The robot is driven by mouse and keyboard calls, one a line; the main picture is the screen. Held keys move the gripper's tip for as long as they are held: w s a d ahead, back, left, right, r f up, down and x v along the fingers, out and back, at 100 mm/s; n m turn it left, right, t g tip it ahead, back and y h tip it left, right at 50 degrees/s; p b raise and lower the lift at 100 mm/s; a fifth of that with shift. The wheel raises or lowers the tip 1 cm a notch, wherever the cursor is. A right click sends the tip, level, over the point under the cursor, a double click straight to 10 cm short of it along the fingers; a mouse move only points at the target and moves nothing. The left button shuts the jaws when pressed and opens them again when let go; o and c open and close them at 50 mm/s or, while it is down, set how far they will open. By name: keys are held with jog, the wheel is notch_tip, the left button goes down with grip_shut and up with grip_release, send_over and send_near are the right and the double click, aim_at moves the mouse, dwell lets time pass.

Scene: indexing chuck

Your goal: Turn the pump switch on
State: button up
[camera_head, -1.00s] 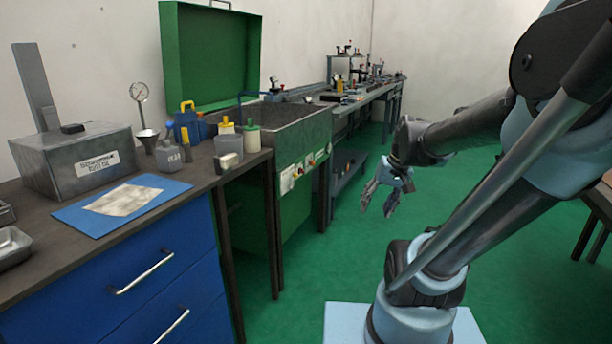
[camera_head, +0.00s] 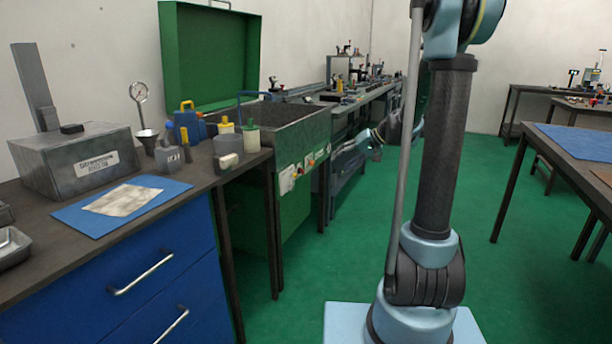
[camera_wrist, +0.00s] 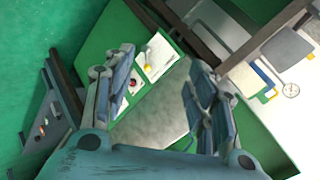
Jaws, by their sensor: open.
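The green tank (camera_head: 299,205) stands left of centre in the head view, its front carrying a small control panel. A white plate (camera_head: 288,180) and small red and yellow controls (camera_head: 309,161) sit on that front. Which control is the pump switch, and its setting, I cannot tell. In the wrist view a white plate with a pale yellow knob (camera_wrist: 150,54) shows between my fingers, and a red control (camera_wrist: 133,86) is partly behind the left finger. My gripper (camera_wrist: 160,60) is open and empty, facing the panel, apart from it as far as I can see.
A blue-drawer bench (camera_head: 130,245) with bottles, a gauge and a box stands at the left. The tank's green lid (camera_head: 209,55) is raised. A long bench (camera_head: 370,95) runs behind. Another table (camera_head: 565,150) is at the right. Green floor (camera_head: 480,260) is free between.

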jog(key=w+a+f+y, duration=0.2)
jog(key=w+f, duration=0.1)
jog(key=w, duration=0.6)
jog(key=t+y, duration=0.3)
jog(key=y, duration=0.3)
send_near(301, 171)
jog(key=w+x, duration=0.1)
jog(key=x, duration=0.6)
jog(key=shift+w+a+f, duration=0.15)
jog(key=shift+w, duration=0.1)
jog(key=shift+c, duration=0.6)
jog(key=c, duration=1)
